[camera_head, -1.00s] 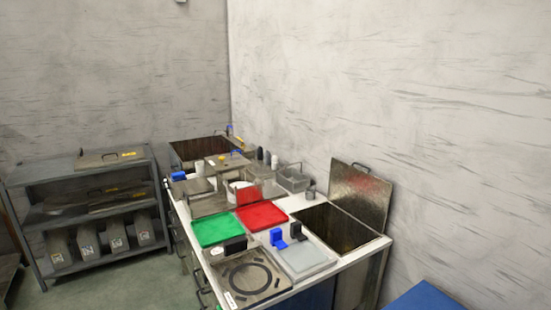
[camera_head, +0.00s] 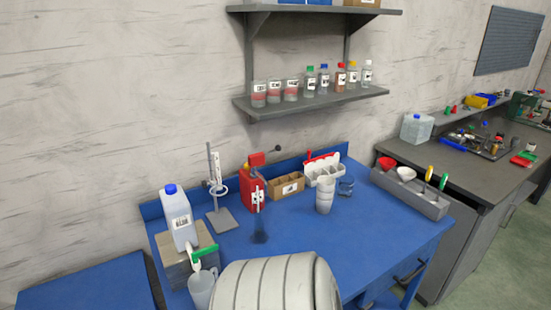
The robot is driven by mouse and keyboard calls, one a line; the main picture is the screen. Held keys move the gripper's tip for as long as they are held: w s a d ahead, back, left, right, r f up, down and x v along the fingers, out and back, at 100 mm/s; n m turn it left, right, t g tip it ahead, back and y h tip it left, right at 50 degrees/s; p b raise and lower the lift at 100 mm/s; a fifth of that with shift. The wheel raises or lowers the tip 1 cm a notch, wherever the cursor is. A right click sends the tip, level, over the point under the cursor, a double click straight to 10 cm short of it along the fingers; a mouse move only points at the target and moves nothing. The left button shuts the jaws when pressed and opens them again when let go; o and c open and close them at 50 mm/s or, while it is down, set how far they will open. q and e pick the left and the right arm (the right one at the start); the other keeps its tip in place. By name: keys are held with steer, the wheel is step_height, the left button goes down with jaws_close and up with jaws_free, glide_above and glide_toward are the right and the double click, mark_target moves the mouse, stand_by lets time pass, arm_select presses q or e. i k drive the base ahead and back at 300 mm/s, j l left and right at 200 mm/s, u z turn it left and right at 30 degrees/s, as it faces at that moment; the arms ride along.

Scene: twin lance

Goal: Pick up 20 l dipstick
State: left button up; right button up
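I cannot pick out the 20 l dipstick with certainty. A metal stand (camera_head: 222,218) with an upright rod and a white marked strip stands on the blue bench. To its right is a red container (camera_head: 250,190), with a slim dark upright item with white labels (camera_head: 258,198) in front of it. A translucent jug with a blue cap (camera_head: 177,216) sits on a grey block at the left, with a green-handled tap below it. Neither of my grippers is in view.
A wall shelf (camera_head: 315,104) holds several bottles above. The bench's middle right is clear.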

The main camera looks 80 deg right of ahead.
mark_target(443, 183)
steer(key=z, duration=3.9)
